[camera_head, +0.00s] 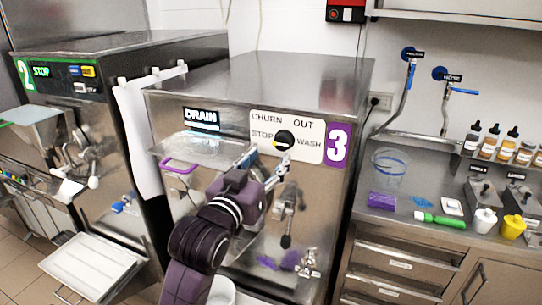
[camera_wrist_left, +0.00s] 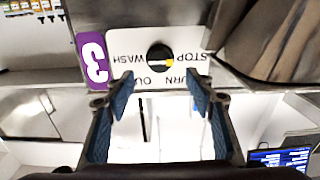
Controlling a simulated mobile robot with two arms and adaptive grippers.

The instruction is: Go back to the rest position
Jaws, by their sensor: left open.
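My left gripper (camera_head: 264,168) comes in from the lower left, in front of the freezer marked 3 (camera_head: 337,145). It is open and empty, just below and left of the black selector knob (camera_head: 284,140). In the left wrist view the two blue-padded fingers (camera_wrist_left: 160,88) stand apart, with the knob (camera_wrist_left: 160,58) beyond their tips, not between them. The knob's yellow mark points to the STOP side. The panel appears upside down in that view. My right gripper is not in view.
Freezer 2 (camera_head: 110,60) stands at the left, with a white tray (camera_head: 92,268) low before it. At the right, a steel counter (camera_head: 395,228) holds a clear beaker (camera_head: 388,168), a green-handled tool (camera_head: 440,219), small cups and several bottles. A purple-handled lid (camera_head: 205,150) is on freezer 3's front.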

